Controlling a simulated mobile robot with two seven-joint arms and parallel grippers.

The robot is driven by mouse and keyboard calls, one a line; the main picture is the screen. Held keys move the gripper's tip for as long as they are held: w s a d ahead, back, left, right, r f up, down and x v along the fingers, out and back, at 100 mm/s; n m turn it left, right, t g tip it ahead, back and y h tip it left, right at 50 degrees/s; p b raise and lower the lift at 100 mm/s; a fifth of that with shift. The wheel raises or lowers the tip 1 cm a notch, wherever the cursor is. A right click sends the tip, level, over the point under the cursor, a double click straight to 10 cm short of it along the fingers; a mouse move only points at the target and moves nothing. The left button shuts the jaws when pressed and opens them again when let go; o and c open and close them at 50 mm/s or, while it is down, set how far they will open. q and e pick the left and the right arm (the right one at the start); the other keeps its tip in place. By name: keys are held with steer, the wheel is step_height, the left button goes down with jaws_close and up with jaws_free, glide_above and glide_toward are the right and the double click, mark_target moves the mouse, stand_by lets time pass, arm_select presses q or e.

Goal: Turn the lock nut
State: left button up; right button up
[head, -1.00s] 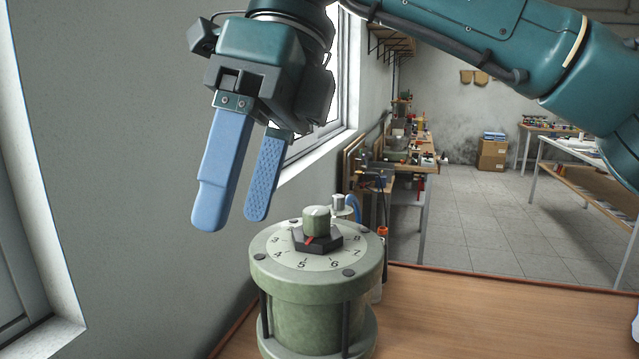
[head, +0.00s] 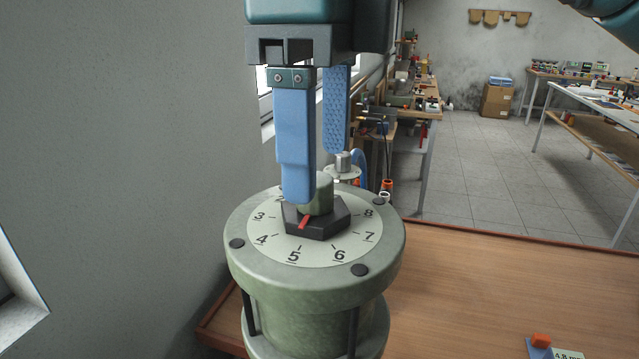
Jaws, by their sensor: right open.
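The black hexagonal lock nut (head: 322,224) lies on the numbered dial (head: 273,243) on top of a green cylinder (head: 310,312). A red mark on the nut points between 4 and 5, close to 5. A round green knob (head: 317,192) rises from the nut's middle. My right gripper (head: 316,176) points down over the dial with its blue fingers apart. The front finger overlaps the knob's left side in the picture; the other finger is farther back. I cannot tell whether either touches the knob or nut. My left gripper is not in view.
The cylinder stands on a wooden table (head: 470,290) close to a grey wall (head: 120,150) on the left. A small metal fitting (head: 343,165) stands behind the dial. A labelled blue item with an orange block (head: 541,341) lies at the lower right. The table's right side is mostly clear.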

mark_target(320, 179)
steer(key=shift+f, duration=2.05)
steer(key=shift+c, duration=0.2)
steer(key=c, duration=1)
